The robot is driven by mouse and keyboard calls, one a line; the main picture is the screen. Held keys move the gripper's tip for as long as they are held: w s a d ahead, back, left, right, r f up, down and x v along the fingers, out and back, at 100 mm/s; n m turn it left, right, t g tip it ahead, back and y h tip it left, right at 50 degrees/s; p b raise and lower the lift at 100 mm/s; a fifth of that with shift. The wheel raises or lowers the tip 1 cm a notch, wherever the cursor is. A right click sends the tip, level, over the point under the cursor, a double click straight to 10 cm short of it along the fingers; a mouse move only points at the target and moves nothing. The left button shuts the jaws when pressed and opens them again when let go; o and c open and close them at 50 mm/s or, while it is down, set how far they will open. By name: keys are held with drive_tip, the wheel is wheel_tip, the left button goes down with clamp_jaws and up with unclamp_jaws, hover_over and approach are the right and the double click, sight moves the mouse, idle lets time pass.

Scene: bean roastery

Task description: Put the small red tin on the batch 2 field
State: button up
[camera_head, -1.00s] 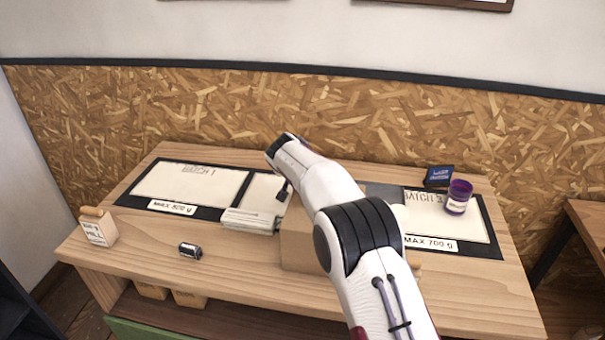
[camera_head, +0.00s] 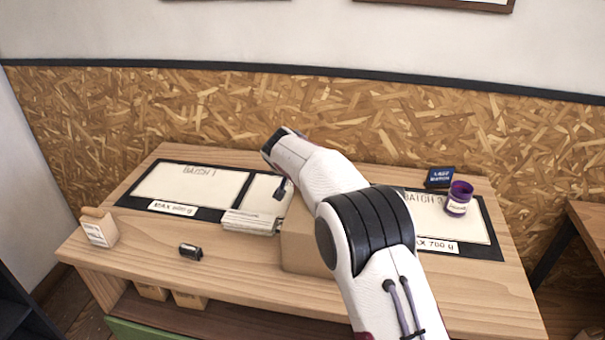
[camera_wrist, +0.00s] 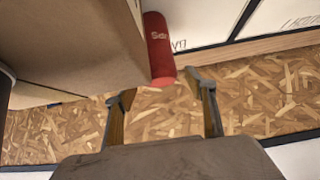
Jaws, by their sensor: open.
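The small red tin (camera_wrist: 160,48) shows in the wrist view, close beside a cardboard box; I cannot tell if they touch. It is hidden in the head view. My gripper (camera_wrist: 162,90) is open, with its fingertips on either side of the tin's near end and nothing gripped.
The cardboard box (camera_head: 305,245) stands in front of the middle field, beside a pale stack (camera_head: 250,222). A purple tin (camera_head: 459,198) stands on the batch 3 field (camera_head: 470,222). A small dark item (camera_head: 190,252) and a carton (camera_head: 100,228) are at left. The batch 1 field (camera_head: 190,187) is clear.

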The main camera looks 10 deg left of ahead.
drive_tip(key=v, duration=0.8)
drive_tip(key=shift+s+r, duration=0.1)
drive_tip(key=shift+r, duration=0.05)
idle(0.6)
